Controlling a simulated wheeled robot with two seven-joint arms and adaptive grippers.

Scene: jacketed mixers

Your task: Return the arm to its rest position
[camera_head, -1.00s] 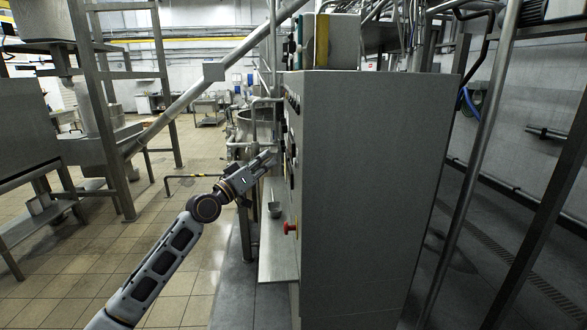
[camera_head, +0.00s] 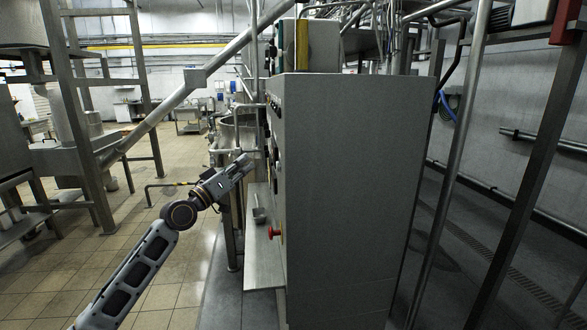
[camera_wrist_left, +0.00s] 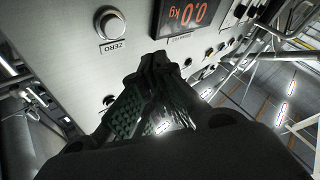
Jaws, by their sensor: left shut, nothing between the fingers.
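My left gripper (camera_head: 243,163) is raised on my outstretched arm, beside the front edge of the grey control cabinet (camera_head: 345,190). In the left wrist view its dark fingers (camera_wrist_left: 158,62) are closed together and empty. They point toward the cabinet's panel, which carries a ZERO knob (camera_wrist_left: 110,24) and a red 0.0 kg display (camera_wrist_left: 188,14). I cannot tell whether the fingertips touch the panel. My right gripper is not in view.
A red button (camera_head: 275,232) sticks out of the cabinet's side, above a metal shelf (camera_head: 264,270) with a small scoop (camera_head: 259,214) on it. A steel vessel (camera_head: 236,130) stands behind my gripper. Tiled floor (camera_head: 165,250) lies open to the left.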

